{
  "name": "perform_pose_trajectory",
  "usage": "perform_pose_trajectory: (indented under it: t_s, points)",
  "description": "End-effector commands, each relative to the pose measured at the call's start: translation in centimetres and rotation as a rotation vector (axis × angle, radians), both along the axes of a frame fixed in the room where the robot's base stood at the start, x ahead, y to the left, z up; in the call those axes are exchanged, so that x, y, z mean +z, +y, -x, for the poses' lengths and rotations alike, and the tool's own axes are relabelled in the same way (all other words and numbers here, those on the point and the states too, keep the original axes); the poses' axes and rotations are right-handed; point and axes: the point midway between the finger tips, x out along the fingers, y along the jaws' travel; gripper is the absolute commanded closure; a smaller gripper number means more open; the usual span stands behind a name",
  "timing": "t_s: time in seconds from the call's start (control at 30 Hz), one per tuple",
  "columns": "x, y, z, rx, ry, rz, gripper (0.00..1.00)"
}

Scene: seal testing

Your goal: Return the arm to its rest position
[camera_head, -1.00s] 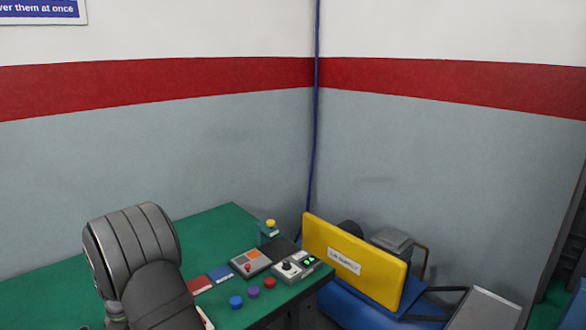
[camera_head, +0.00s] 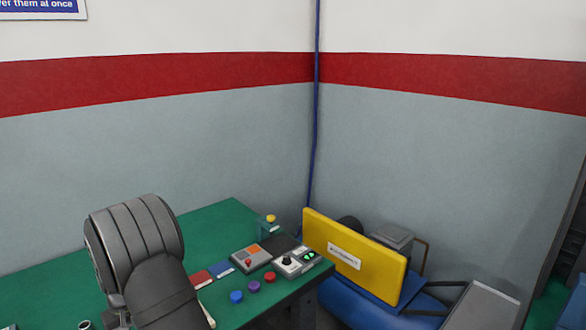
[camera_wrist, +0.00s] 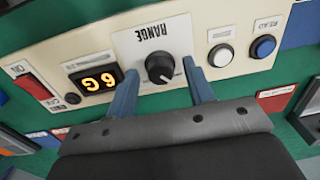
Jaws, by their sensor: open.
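My gripper (camera_wrist: 160,66) shows in the wrist view with two blue-grey fingers apart. Between and just beyond the fingertips is a black rotary knob (camera_wrist: 162,67) on a white plate marked RANGE, upside down in the picture. A gap shows on each side of the knob; I cannot tell the depth between fingers and knob. In the head view my dark arm covers the lower left of the green bench (camera_head: 232,212), and my fingers and the knob panel are hidden.
The panel (camera_wrist: 205,24) also carries a red switch (camera_wrist: 32,86), a lit orange display (camera_wrist: 95,81), a white button (camera_wrist: 220,55) and a blue button (camera_wrist: 263,46). Control boxes (camera_head: 250,259) and coloured buttons stand right of my arm. A yellow board (camera_head: 375,265) is beyond the bench.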

Motion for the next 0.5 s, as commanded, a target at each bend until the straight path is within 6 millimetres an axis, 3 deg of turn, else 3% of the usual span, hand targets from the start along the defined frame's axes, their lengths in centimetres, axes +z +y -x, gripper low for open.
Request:
perform_pose_trajectory:
  t_s: [0.5]
  points:
    - [0.03,0.02,0.05,-0.399,-0.001,-0.001,0.52]
